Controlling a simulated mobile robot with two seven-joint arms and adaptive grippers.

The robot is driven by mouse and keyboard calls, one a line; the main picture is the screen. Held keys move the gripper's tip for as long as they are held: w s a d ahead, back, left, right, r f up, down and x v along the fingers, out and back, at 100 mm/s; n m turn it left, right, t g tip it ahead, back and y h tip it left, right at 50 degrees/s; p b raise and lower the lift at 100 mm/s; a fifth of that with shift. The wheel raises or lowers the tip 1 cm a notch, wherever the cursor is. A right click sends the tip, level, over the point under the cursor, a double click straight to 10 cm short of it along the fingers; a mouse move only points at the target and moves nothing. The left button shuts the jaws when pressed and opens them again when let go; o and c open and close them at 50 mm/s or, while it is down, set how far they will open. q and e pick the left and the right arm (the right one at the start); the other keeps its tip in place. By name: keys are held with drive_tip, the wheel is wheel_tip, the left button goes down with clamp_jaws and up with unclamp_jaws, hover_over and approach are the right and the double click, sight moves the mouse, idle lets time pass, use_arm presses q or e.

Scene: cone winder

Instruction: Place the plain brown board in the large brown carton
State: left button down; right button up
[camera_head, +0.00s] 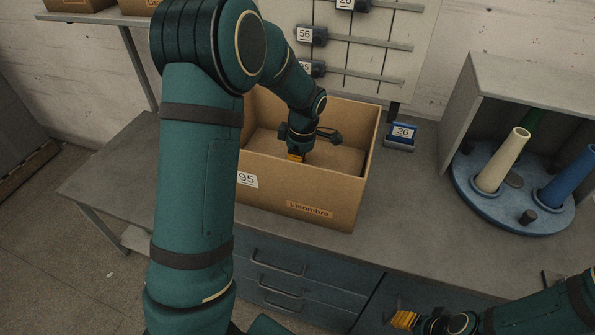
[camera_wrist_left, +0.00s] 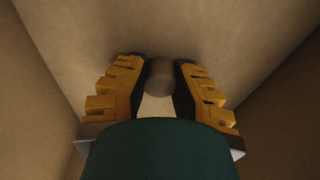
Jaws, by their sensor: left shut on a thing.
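The large brown carton (camera_head: 300,208) stands open on the grey bench, with labels reading 95 and Lisombre. My left gripper (camera_head: 296,159) reaches down inside it. The flat brown surface inside, beside the gripper, looks like the plain brown board (camera_head: 338,156); its lower edge is hidden by the carton's front wall. In the left wrist view my left gripper (camera_wrist_left: 160,85) is shut on a round brownish knob (camera_wrist_left: 160,78), with a plain brown surface (camera_wrist_left: 160,30) around it. Whether the board touches the carton floor cannot be told. My right gripper (camera_head: 404,320) is low at the front, away from the carton.
A blue device marked 26 (camera_head: 400,136) stands right of the carton. Numbered rails (camera_head: 365,43) hang behind. Bench left of the carton is clear.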

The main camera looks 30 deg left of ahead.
use_arm(q)
wheel_tip(320, 180, down, 4)
drive_tip(key=shift+r+b, duration=0.1)
drive_tip(key=shift+b, duration=0.25)
drive_tip(key=c, duration=1.2)
unclamp_jaws()
drive_tip(key=o, duration=0.3)
